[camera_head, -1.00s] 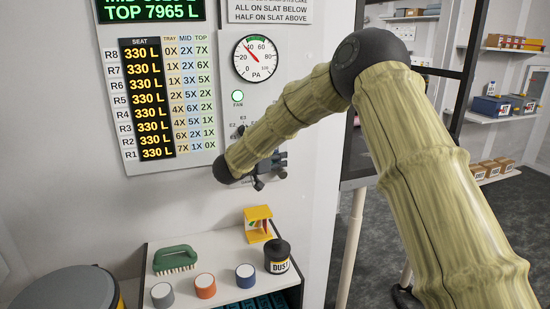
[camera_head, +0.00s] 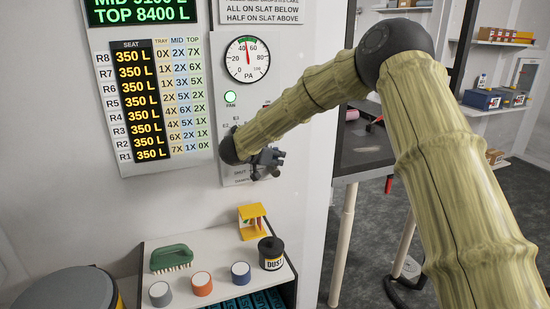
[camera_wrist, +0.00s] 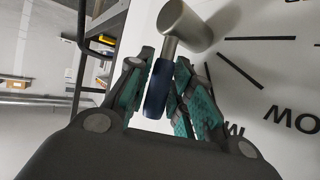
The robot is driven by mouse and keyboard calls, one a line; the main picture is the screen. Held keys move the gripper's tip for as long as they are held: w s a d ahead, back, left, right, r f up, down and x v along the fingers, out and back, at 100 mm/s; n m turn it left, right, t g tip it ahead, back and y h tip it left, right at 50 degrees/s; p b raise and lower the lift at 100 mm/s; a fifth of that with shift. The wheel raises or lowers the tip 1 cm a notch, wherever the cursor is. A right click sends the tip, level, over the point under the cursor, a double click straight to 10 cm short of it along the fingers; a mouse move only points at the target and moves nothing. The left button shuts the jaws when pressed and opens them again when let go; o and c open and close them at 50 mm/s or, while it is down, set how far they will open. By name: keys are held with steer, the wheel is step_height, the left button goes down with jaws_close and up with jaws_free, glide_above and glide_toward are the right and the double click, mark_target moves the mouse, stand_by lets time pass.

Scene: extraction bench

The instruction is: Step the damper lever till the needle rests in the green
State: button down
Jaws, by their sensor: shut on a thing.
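The round PA gauge (camera_head: 247,59) is on the wall panel. Its red needle points almost straight up, just left of centre, at the green band along the top of the dial. My gripper (camera_head: 270,163) is at the lower part of the panel, below the gauge; my arm hides part of the panel. In the wrist view my gripper (camera_wrist: 162,95) is shut on the damper lever, around its dark blue grip (camera_wrist: 157,90). The lever's metal shaft joins a grey cylinder (camera_wrist: 184,25). Large dial marks and letters show on the panel beside it.
A lit green fan lamp (camera_head: 230,97) is below the gauge. A display board (camera_head: 150,100) hangs to the left, reading 350 L in each seat row. Below, a white shelf (camera_head: 222,218) holds a green brush, coloured round pots, a yellow stand and a dust jar.

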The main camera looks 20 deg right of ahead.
steer(key=c, duration=1.5)
jaws_free()
steer(key=shift+d, duration=0.1)
steer(key=v, duration=1.2)
steer(key=shift+r, duration=0.1)
